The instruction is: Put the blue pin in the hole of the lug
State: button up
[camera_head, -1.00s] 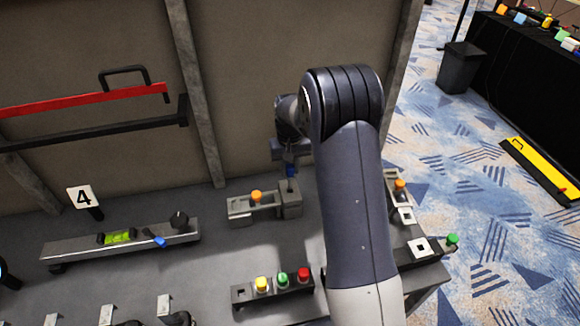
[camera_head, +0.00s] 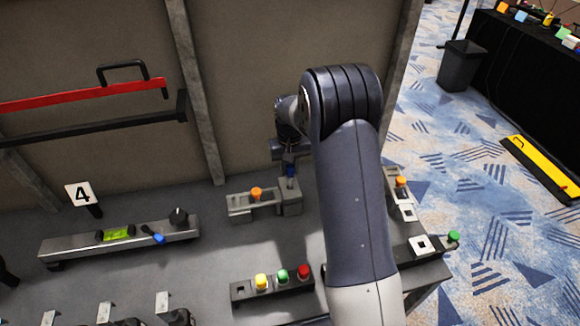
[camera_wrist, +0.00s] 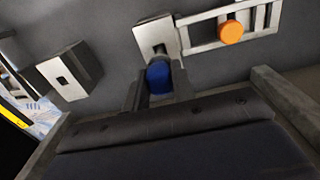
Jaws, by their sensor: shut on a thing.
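The blue pin (camera_wrist: 158,77) is between the fingers of my gripper (camera_wrist: 158,92), which is shut on it. In the head view the blue pin (camera_head: 291,170) shows just above the grey lug block (camera_head: 291,197), roughly upright. In the wrist view the lug (camera_wrist: 148,33) lies right beyond the pin, with a dark opening partly visible on its face. The pin's lower end is hidden, so I cannot tell whether its tip is in the hole. In the head view my arm hides part of the gripper.
A slide bolt with an orange knob (camera_head: 256,193) adjoins the lug on the left. Another grey block with a slot (camera_wrist: 70,70) shows in the wrist view. A box with yellow, green and red buttons (camera_head: 272,285) stands nearer. Bare bench lies between them. The panel wall rises behind.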

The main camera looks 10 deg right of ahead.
aim_at(290, 177)
jog(key=shift+f, duration=0.25)
jog(key=shift+f+b, duration=1.1)
jog(key=shift+f, duration=0.25)
jog(key=shift+f, duration=0.1)
jog(key=shift+f+b, duration=0.55)
jog(key=shift+f, duration=0.15)
jog(key=o, duration=1.6)
jog(key=shift+c, duration=0.2)
jog(key=shift+r, duration=0.1)
